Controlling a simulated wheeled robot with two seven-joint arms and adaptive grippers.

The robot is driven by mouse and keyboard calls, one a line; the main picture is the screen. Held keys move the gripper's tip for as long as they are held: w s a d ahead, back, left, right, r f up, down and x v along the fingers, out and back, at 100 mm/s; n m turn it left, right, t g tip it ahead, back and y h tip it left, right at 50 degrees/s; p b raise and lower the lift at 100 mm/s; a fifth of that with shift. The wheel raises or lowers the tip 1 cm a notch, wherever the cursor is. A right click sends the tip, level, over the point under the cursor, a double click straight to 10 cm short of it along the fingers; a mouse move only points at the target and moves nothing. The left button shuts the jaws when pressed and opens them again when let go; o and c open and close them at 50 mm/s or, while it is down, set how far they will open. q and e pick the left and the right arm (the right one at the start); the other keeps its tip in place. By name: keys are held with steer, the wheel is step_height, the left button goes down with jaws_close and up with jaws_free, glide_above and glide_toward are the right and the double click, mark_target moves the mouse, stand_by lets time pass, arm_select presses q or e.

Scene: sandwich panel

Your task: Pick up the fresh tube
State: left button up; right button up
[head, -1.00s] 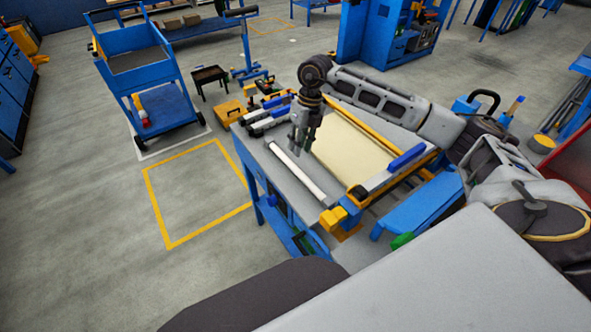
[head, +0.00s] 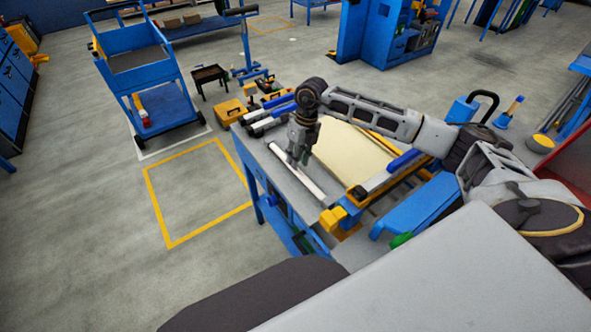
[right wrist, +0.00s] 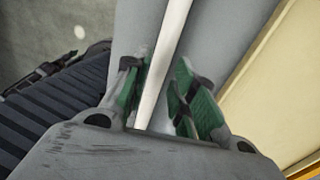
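The fresh tube, a long thin white tube (head: 313,187), lies on the grey top of the blue workbench, beside the cream panel. My right gripper (head: 298,160) points down over the far half of the tube. In the right wrist view the tube (right wrist: 169,45) runs between the two green-padded fingers of the right gripper (right wrist: 160,80). The fingers are apart, one on each side, with the left finger looking closer to the tube. Whether either finger touches it cannot be told. My left gripper is not in view.
The cream panel (head: 350,152) lies right of the tube, with a yellow and blue frame bar (head: 385,178) along its near side. Several tools and yellow boxes (head: 230,113) are beyond the bench's far end. A blue cart (head: 150,85) stands on the floor at left.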

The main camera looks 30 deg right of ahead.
steer(key=f, duration=0.3)
steer(key=shift+s+a, duration=0.1)
steer(key=shift+a, duration=0.1)
steer(key=shift+a+f+p, duration=0.1)
steer(key=shift+f+p, duration=0.2)
steer(key=shift+f, duration=0.1)
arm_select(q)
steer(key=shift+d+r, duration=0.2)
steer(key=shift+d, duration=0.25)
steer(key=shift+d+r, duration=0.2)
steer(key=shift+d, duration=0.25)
arm_select(e)
steer(key=shift+c, duration=0.3)
steer(key=c, duration=0.5)
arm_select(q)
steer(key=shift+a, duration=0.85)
arm_select(e)
jaws_close()
